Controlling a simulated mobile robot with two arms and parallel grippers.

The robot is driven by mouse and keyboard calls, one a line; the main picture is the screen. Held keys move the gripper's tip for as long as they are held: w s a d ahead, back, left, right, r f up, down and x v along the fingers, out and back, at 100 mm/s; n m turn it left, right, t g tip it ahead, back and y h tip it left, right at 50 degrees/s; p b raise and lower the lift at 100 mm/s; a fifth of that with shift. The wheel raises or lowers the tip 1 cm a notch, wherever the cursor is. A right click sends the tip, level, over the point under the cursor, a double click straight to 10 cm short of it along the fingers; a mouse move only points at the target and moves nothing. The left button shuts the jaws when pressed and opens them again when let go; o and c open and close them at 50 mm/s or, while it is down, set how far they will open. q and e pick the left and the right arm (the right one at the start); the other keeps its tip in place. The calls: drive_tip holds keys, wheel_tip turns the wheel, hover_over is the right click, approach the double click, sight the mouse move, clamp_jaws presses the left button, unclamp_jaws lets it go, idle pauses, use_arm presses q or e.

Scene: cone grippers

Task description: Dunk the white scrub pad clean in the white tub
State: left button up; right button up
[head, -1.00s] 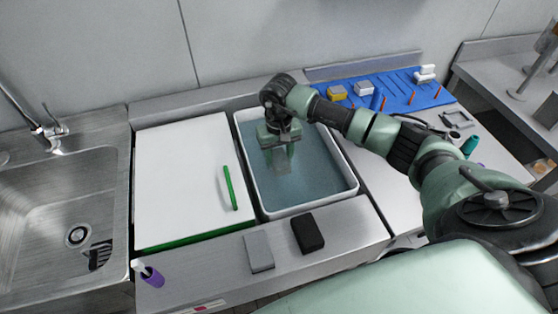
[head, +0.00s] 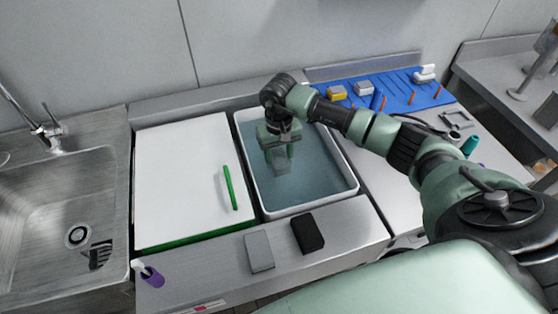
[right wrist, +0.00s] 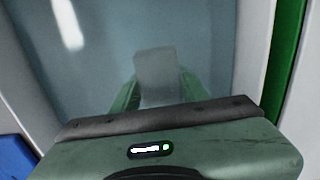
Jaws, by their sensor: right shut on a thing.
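The white tub (head: 309,206) stands in the counter, filled with bluish water (head: 312,181). My right gripper (head: 281,158) reaches down into it near the far left part. It is shut on the scrub pad (head: 281,167), which looks pale grey through the water. In the right wrist view the pad (right wrist: 158,72) sits between the green fingertips, its outline dulled by the water. I cannot tell how clean the pad is. My left gripper is not in view.
Left of the tub is a white board (head: 180,180) with a green stick (head: 230,188), then a metal sink (head: 45,205). A grey block (head: 259,251) and a black block (head: 308,233) lie in front. A blue mat (head: 395,92) with small items lies at the back right.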

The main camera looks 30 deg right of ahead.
sight(279, 158)
wheel_tip(279, 158, up, 12)
drive_tip(key=p, duration=0.5)
drive_tip(key=shift+f+p, duration=0.2)
drive_tip(key=shift+p, duration=0.15)
idle(0.5)
idle(1.0)
wheel_tip(279, 158, up, 4)
drive_tip(key=shift+f+p, duration=0.1)
drive_tip(key=shift+p, duration=0.6)
idle(0.4)
